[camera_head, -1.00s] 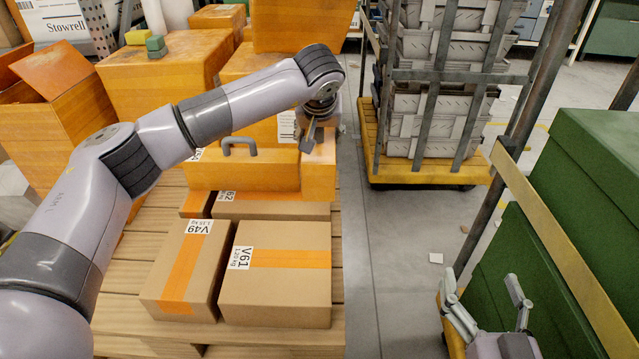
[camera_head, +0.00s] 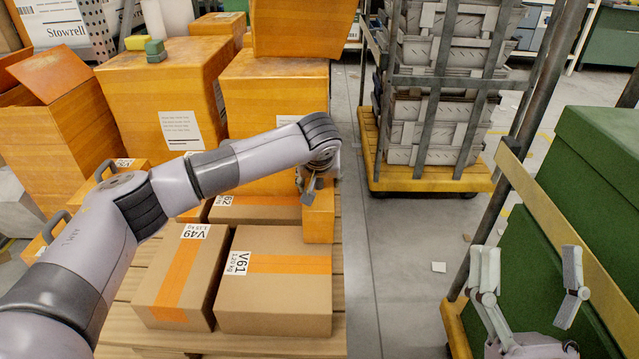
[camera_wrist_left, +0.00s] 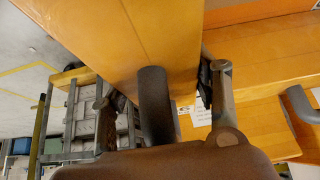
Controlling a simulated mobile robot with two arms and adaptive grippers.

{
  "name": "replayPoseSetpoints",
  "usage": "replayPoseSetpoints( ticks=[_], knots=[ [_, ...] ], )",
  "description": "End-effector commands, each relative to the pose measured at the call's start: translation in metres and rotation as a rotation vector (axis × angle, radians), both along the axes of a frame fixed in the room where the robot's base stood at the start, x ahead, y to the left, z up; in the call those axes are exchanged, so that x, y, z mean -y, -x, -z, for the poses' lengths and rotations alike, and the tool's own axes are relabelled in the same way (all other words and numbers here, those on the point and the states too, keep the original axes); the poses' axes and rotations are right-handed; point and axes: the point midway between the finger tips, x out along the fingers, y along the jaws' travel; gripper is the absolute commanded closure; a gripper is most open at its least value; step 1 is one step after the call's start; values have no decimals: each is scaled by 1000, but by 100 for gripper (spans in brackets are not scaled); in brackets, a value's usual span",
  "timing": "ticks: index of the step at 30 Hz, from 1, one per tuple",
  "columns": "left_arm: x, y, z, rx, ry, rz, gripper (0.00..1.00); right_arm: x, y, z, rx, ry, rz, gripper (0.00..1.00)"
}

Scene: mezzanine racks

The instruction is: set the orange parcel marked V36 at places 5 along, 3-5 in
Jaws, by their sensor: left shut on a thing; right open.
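My left gripper (camera_head: 309,190) is shut on an orange parcel (camera_head: 319,218), above the pallet and near its right edge. Only part of that parcel shows in the head view, and I see no readable V36 mark on it. In the left wrist view the parcel (camera_wrist_left: 130,35) lies between the two fingers of the left gripper (camera_wrist_left: 157,95). My right gripper (camera_head: 531,274) is open and empty, in front of the green box at the right. No place markings for the parcel are readable.
Cardboard boxes V49 (camera_head: 180,280) and V61 (camera_head: 275,295) lie on the pallet (camera_head: 130,300), beside V62 (camera_head: 255,211). Large orange boxes (camera_head: 165,85) stand behind.

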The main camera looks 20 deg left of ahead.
Motion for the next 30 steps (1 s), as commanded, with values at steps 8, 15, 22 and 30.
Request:
replayPoseSetpoints(
  ticks=[8,15,22,30],
  knots=[
    [1,-1,-1,6,2,1,99,0,2,-2,13,-5,-1,24],
    [0,0,3,0,1,1,39,1,5,-4,33,-10,-2,24],
    [0,0,3,0,1,0,24,1,5,-4,33,-9,-1,24],
    [0,0,3,0,1,-1,24,1,4,-4,31,-9,-1,24]
  ],
)
